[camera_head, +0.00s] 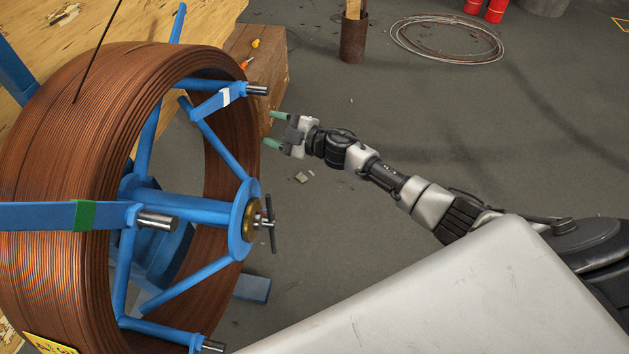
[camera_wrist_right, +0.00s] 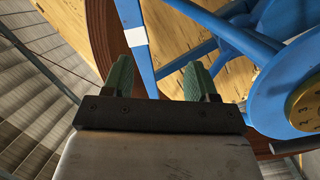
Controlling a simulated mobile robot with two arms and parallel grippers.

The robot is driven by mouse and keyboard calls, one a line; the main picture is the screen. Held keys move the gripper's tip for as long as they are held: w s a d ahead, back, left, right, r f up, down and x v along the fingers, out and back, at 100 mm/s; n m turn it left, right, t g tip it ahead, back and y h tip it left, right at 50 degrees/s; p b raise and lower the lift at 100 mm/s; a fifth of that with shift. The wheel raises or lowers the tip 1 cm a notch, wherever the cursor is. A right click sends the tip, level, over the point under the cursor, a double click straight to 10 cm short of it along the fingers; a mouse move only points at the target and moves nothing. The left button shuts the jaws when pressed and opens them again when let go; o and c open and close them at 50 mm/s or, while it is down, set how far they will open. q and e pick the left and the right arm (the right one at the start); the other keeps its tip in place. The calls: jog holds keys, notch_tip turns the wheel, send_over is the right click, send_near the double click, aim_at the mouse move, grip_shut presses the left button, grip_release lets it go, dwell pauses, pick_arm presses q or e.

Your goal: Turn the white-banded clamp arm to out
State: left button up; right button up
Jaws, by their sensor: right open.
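The white-banded clamp arm (camera_head: 207,106) is a short blue bar on the front of the blue reel, with a white band near a steel pin at its upper right end. It slants down-left from the pin, in front of the coil's hollow. My right gripper (camera_head: 274,130) is open and empty, to the right of and below the pin, apart from it in the head view. In the right wrist view, the blue bar with the white band (camera_wrist_right: 136,37) shows between and beyond the green fingertips (camera_wrist_right: 158,78). My left gripper is out of view.
The copper-coloured coil (camera_head: 55,140) surrounds the reel (camera_head: 240,215). A green-banded clamp arm (camera_head: 40,216) extends left across the coil's face. A wooden crate (camera_head: 270,65) stands behind.

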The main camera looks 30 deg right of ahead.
jog(key=s+d+f+m+h+p, duration=0.2)
jog(key=s+d+f+m+h, duration=0.1)
jog(key=f, duration=0.5)
jog(key=s+d+f+m+h+p, duration=0.2)
jog(key=s+f+m, duration=0.3)
jog(key=f, duration=0.3)
jog(key=shift+s+d+g+h+p, duration=0.4)
jog(key=shift+s+h+p, duration=0.1)
jog(key=shift+h, duration=0.4)
